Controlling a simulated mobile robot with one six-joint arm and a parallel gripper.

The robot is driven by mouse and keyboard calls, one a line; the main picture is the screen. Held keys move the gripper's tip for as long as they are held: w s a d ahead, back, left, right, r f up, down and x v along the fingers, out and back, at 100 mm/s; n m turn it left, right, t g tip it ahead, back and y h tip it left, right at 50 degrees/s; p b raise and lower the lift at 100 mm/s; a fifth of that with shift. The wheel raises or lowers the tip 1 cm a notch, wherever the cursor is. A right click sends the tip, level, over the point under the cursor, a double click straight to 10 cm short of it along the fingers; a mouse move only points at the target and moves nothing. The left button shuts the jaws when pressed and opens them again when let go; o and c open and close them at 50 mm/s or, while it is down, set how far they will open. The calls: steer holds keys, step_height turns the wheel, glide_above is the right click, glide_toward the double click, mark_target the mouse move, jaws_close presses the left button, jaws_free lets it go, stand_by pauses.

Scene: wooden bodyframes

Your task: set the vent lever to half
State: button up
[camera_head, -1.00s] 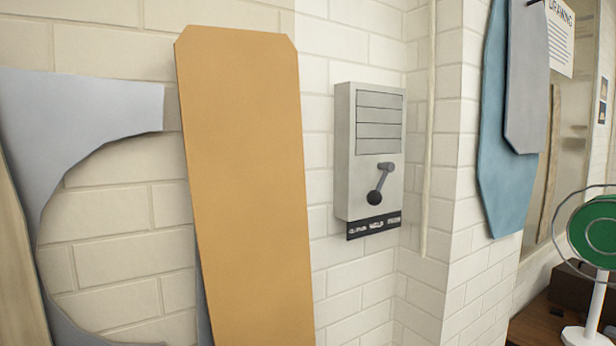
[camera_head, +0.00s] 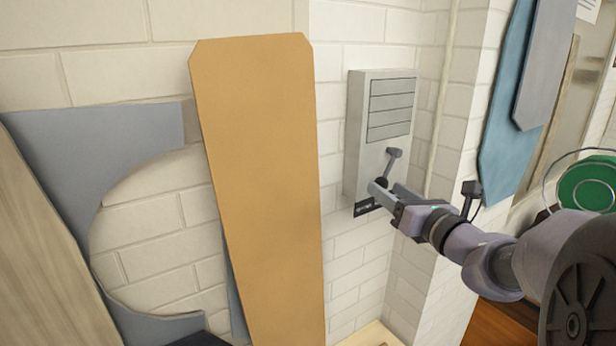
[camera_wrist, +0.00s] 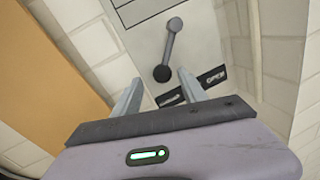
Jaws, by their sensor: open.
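The vent box (camera_head: 354,130) is a pale grey wall panel with slats at the top and a dark label strip (camera_wrist: 215,76) at its lower edge. Its lever (camera_wrist: 171,48) is a grey arm with a dark ball knob (camera_wrist: 162,73); in the wrist view the knob hangs below the pivot, slightly to the left. My gripper (camera_head: 384,188) is open in front of the lower part of the box. In the wrist view its fingers (camera_wrist: 160,86) are apart, with the knob beyond and between their tips.
A tall orange board (camera_head: 260,180) leans on the brick wall left of the box. A grey cut-out panel (camera_head: 100,150) stands farther left. A wall corner and blue panel (camera_head: 505,120) are to the right, with a green round fan (camera_head: 588,188) beyond.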

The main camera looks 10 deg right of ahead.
steer(key=shift+w, duration=0.7)
steer(key=shift+w+d, duration=0.2)
steer(key=shift+w, duration=0.2)
steer(key=shift+a, duration=0.25)
steer(key=shift+c, duration=1.1)
jaws_close()
